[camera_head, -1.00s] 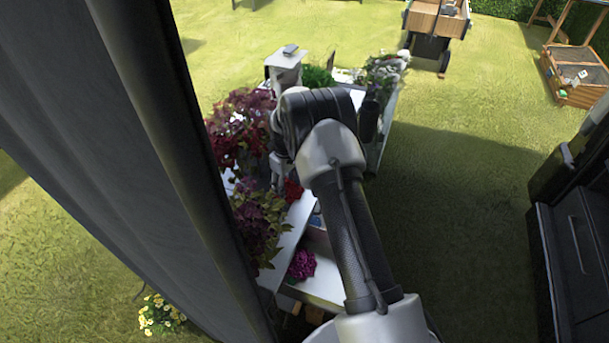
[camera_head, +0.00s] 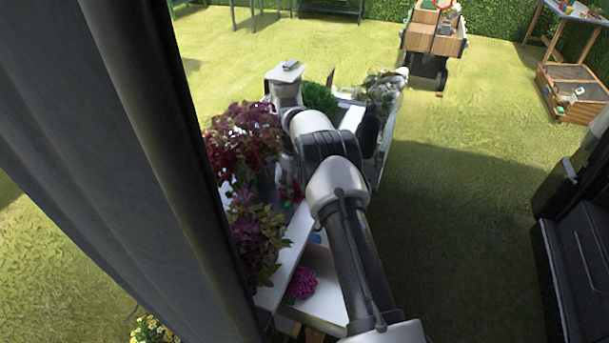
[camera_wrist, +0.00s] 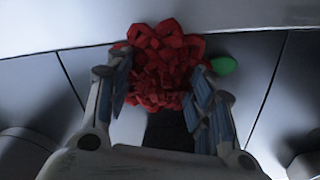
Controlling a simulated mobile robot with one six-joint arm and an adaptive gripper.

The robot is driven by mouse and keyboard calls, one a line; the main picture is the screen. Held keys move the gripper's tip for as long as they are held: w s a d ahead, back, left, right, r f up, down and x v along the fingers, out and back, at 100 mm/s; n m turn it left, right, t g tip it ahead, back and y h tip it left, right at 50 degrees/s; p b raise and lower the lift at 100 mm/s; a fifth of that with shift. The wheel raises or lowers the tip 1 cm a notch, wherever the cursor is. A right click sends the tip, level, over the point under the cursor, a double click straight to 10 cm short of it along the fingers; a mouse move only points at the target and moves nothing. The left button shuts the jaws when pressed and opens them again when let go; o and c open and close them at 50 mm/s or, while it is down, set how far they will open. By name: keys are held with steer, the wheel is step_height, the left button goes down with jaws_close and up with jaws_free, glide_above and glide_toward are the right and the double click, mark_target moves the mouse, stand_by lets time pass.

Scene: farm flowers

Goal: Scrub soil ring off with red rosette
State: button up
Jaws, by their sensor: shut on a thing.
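The red rosette (camera_wrist: 162,65) is between the two fingers of my gripper (camera_wrist: 160,95) in the wrist view, and the gripper is shut on it. The rosette hides most of what lies beyond it. In the head view a little red of the rosette (camera_head: 291,194) shows low beside my arm, near the white table (camera_head: 287,255). My arm hides most of the gripper there. I cannot make out a soil ring in either view.
Dark red foliage plants (camera_head: 243,140) stand left of my arm. A purple flower head (camera_head: 302,283) lies on a lower white surface. A small green thing (camera_wrist: 223,65) is just right of the rosette. Grass to the right is open, before a dark cabinet (camera_head: 580,260).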

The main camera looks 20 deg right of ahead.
steer(key=shift+w+d+f, duration=0.25)
steer(key=shift+d+f, duration=0.05)
steer(key=shift+d, duration=0.15)
steer(key=shift+w+a+r+p, duration=0.1)
steer(key=shift+r+p, duration=1.65)
steer(key=shift+r, duration=1.5)
steer(key=shift+r+p, duration=1.1)
steer(key=shift+r, duration=0.45)
steer(key=shift+f, duration=0.1)
